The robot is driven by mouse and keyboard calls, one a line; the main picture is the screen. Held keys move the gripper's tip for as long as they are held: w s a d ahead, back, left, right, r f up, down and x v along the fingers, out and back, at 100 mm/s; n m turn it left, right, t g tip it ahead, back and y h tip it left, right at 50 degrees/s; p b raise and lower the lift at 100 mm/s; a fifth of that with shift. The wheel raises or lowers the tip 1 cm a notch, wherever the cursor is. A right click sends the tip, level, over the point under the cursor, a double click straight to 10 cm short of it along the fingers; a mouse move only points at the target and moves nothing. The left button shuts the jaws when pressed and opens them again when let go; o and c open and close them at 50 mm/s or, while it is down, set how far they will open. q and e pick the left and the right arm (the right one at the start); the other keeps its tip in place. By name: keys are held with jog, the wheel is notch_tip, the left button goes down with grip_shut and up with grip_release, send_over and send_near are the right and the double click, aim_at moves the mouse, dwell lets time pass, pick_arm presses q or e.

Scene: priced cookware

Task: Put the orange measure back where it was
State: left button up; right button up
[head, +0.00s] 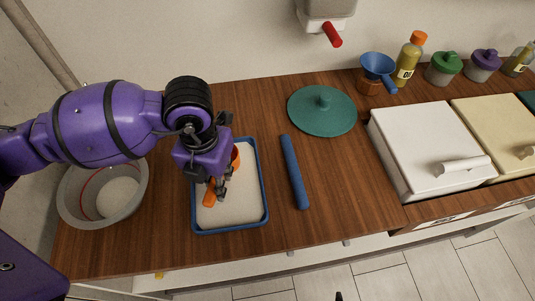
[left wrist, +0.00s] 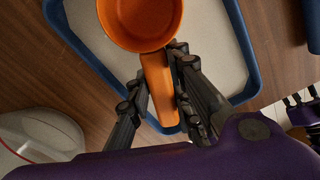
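The orange measure (left wrist: 140,20) has a round cup and a straight handle, and it is over the blue-rimmed tray (head: 265,200) with a pale white inside. In the head view the cup (head: 235,157) is partly hidden by my left gripper (head: 222,185). In the left wrist view my left gripper (left wrist: 157,75) has its fingers on both sides of the handle, close against it, and appears shut on it. I cannot tell whether the measure touches the tray floor. My right gripper (left wrist: 300,97) shows only as dark fingertips at the right edge, apart and empty.
A grey bin (head: 75,205) stands left of the tray. A blue rod (head: 294,172) and a teal lid (head: 322,110) lie to its right. A blue funnel-like measure (head: 378,66) sits on a brown jar, beside bottles and jars. White (head: 425,140) and cream lidded boxes fill the right.

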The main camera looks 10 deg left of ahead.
pick_arm(q)
jog(key=o, duration=0.4)
notch_tip(320, 180, up, 12)
jog(key=p, duration=0.1)
jog(key=shift+r, duration=0.2)
